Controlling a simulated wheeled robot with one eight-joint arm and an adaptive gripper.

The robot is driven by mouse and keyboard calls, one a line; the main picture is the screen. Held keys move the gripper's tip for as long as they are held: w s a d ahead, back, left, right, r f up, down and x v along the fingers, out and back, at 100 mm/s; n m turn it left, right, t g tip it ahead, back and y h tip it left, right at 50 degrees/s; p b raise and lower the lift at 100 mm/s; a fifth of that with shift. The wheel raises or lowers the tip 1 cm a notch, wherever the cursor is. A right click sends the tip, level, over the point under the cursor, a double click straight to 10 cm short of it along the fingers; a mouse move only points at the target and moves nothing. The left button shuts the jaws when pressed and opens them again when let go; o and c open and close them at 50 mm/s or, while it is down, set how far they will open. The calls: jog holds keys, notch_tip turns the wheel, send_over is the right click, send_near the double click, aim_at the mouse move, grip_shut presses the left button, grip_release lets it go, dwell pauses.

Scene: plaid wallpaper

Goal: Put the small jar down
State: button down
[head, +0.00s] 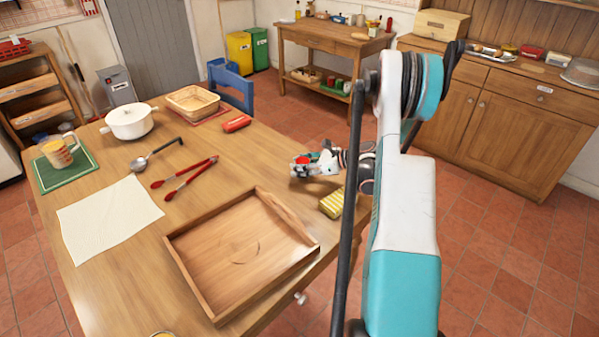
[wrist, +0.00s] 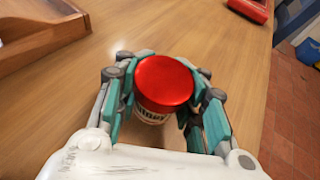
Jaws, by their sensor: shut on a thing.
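The small jar (wrist: 164,85) has a shiny red lid and a pale label with dark letters. In the wrist view it sits upright between the fingers of my gripper (wrist: 165,100), which is shut on it. In the head view my gripper (head: 312,165) is over the right part of the wooden table (head: 235,155), and a bit of the jar's red lid (head: 304,160) shows between the fingers. The jar's lower part is mostly hidden. I cannot tell whether its base touches the table.
A wooden tray (head: 172,250) lies left of my gripper. A yellow striped item (head: 331,203) lies close by at the table's right edge. Red tongs (head: 185,178), a ladle (head: 140,163), a red case (head: 236,123) and a white pot (head: 130,123) stand farther left. Bare wood lies between.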

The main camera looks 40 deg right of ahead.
jog(key=shift+f, duration=0.7)
jog(key=shift+f, duration=0.2)
jog(key=c, duration=1)
grip_release()
jog(key=shift+o, duration=0.2)
jog(key=shift+r, duration=0.2)
jog(key=p+v, duration=0.4)
jog(key=v, duration=0.8)
